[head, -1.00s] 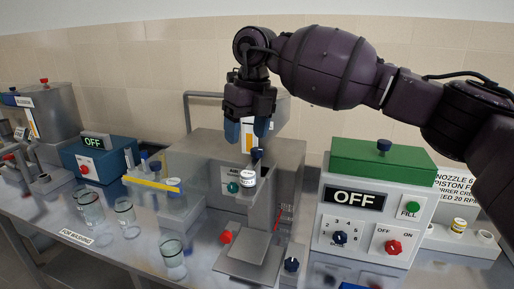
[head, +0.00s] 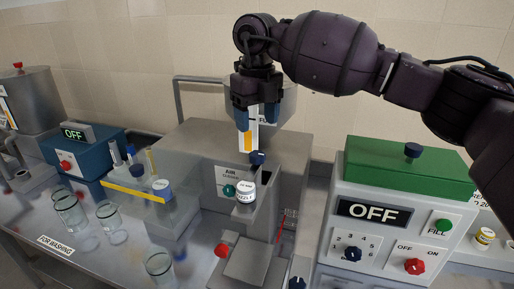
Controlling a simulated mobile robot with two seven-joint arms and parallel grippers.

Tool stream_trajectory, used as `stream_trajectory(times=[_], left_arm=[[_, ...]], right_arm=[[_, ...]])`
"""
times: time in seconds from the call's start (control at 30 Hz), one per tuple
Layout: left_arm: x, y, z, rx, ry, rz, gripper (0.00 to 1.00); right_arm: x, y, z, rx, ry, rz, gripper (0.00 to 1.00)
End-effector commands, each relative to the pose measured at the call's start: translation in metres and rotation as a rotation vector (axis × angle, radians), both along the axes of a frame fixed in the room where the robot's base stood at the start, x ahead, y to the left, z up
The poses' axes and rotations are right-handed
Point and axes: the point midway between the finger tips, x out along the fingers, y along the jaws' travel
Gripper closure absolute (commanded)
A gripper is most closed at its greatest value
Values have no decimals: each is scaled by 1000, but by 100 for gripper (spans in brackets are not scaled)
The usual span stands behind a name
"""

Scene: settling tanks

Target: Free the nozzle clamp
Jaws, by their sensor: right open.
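A grey filling machine (head: 190,150) stands in the middle of the head view. A dark blue knob (head: 257,157) sticks out on its front upper part, probably the nozzle clamp's knob; the clamp itself is hard to make out. Just below it is a small white-capped jar (head: 245,192). A white and yellow label shows behind and between the fingers. My left gripper is not in view.
A control box with a green top (head: 410,170) reads OFF, to the right. A blue box (head: 85,155), also reading OFF, stands left. Several glass beakers (head: 111,222) and a rack with a yellow strip (head: 137,191) are left of the machine. A red knob (head: 221,250) is low in front.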

Motion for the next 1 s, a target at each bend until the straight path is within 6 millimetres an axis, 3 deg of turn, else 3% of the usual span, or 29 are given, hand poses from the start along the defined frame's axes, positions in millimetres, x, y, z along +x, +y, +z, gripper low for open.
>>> stream_trajectory(times=[0.3, 0.5, 0.93, 1.0], left_arm=[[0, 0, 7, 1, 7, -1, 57], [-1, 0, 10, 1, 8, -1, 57], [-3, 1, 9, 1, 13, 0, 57], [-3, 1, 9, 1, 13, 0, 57]], right_arm=[[0, 0, -55, -1, 3, 0, 35], [0, 0, -76, 1, 1, 0, 35], [0, 0, -85, 1, -1, 0, 35], [0, 0, -85, 1, -1, 0, 46]])
